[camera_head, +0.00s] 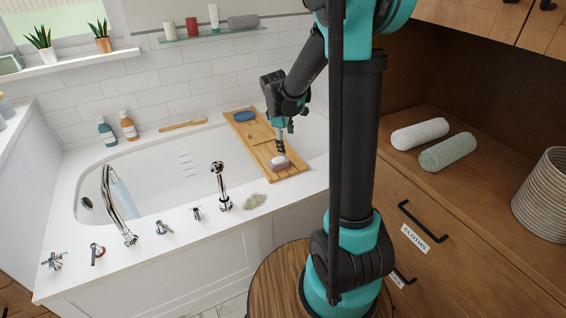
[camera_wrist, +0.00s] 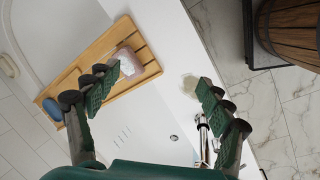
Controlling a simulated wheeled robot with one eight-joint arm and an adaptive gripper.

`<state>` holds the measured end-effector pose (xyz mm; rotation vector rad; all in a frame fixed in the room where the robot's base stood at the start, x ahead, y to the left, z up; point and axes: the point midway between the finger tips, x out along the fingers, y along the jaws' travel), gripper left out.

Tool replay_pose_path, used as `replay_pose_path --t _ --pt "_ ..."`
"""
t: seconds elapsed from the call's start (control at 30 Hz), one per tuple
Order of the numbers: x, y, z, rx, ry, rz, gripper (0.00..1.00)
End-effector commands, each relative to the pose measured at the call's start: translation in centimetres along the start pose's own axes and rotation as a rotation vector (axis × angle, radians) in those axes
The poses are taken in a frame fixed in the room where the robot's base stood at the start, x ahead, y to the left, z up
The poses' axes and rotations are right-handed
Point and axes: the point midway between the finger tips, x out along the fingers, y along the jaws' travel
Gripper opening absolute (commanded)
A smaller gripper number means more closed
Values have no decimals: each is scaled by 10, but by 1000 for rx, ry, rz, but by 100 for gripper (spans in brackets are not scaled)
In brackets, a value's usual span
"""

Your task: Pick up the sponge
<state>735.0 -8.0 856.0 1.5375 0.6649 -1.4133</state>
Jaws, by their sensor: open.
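A pale pink block (camera_head: 280,163) lies on the near end of the wooden bath tray (camera_head: 263,150). A blue oval piece (camera_head: 244,116) lies at the tray's far end. A rough beige piece, sponge-like (camera_head: 254,200), lies on the white tub rim. I cannot tell for certain which of these is the sponge. My gripper (camera_head: 280,140) is over the tray, near the pink block. In the wrist view my gripper (camera_wrist: 158,83) is open and empty. Its left finger overlaps the edge of the pink block (camera_wrist: 136,66), and the beige piece (camera_wrist: 191,85) shows near the right finger.
The bathtub rim (camera_head: 185,240) carries a tall spout (camera_head: 120,215), a shower handset (camera_head: 220,185) and several taps. Two bottles (camera_head: 128,125) and a wooden brush (camera_head: 183,125) stand or lie at the back. Rolled towels (camera_head: 419,133) lie on the wooden cabinet at right.

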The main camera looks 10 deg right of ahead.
Motion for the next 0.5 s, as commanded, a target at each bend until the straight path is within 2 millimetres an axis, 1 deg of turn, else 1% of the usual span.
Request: replay_pose_path --t 0.03,0.2,0.4,0.5 --pt "7 12 -16 -71 -15 -1 80" --pt "33 43 -59 -325 -77 -11 80" --pt "68 68 -108 -605 -143 -35 80" --pt "82 75 -126 -708 -167 -47 80"
